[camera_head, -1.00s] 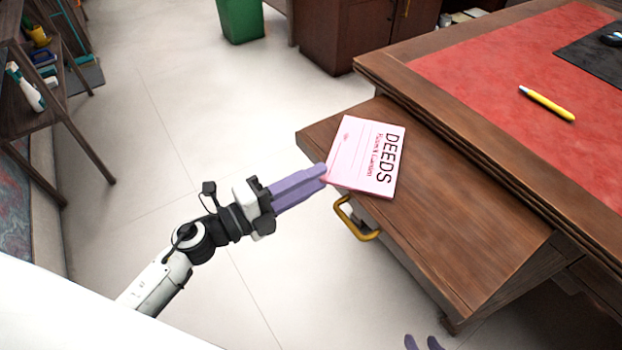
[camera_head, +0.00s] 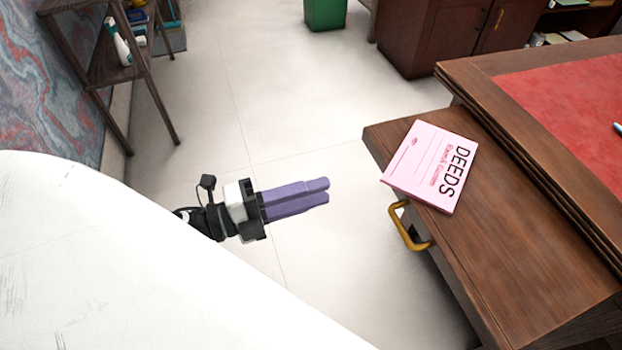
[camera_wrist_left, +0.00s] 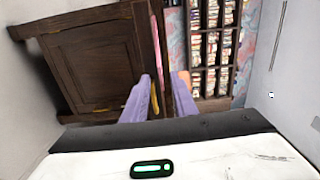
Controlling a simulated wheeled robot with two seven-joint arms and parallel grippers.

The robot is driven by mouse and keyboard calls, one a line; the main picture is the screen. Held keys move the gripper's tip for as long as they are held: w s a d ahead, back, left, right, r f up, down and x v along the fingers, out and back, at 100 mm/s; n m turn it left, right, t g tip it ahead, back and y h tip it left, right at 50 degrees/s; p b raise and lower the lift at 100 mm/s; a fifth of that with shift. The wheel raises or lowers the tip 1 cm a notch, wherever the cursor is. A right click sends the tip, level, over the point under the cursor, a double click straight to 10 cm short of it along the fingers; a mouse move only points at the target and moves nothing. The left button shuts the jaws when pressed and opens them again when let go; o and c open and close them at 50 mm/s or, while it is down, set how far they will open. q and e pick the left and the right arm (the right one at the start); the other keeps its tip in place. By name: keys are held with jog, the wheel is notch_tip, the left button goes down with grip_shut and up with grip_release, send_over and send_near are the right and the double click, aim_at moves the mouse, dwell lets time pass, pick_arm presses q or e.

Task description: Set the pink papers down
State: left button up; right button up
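The pink papers (camera_head: 430,168), marked "DEEDS", lie flat on the lower wooden top (camera_head: 490,245) beside the desk, with their left corner at or slightly over its edge. My left gripper (camera_head: 328,191) is left of them, over the floor, apart from them and empty. Its purple fingers look close together in the head view, but a gap shows between them in the left wrist view (camera_wrist_left: 163,95). A thin pink strip there (camera_wrist_left: 157,45) is probably the papers' edge. My right gripper is not in view.
A yellow handle (camera_head: 408,230) sticks out below the wooden top. The desk with a red leather surface (camera_head: 580,100) rises behind it. A green bin (camera_head: 325,14), a dark cabinet (camera_head: 430,40) and a shelf (camera_head: 110,65) stand farther off. The floor between is clear.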

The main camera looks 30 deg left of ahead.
pick_arm(q)
notch_tip(320, 180, down, 8)
jog(key=a+n+y, duration=0.2)
jog(key=n+y, duration=0.6)
jog(key=n, duration=0.7)
jog(key=s+d+f+n+g, duration=0.6)
jog(key=s+d+f+n, duration=0.2)
jog(key=f, duration=0.3)
jog(key=shift+s, duration=0.55)
jog(key=shift+w+d, duration=0.1)
jog(key=shift+d, duration=0.05)
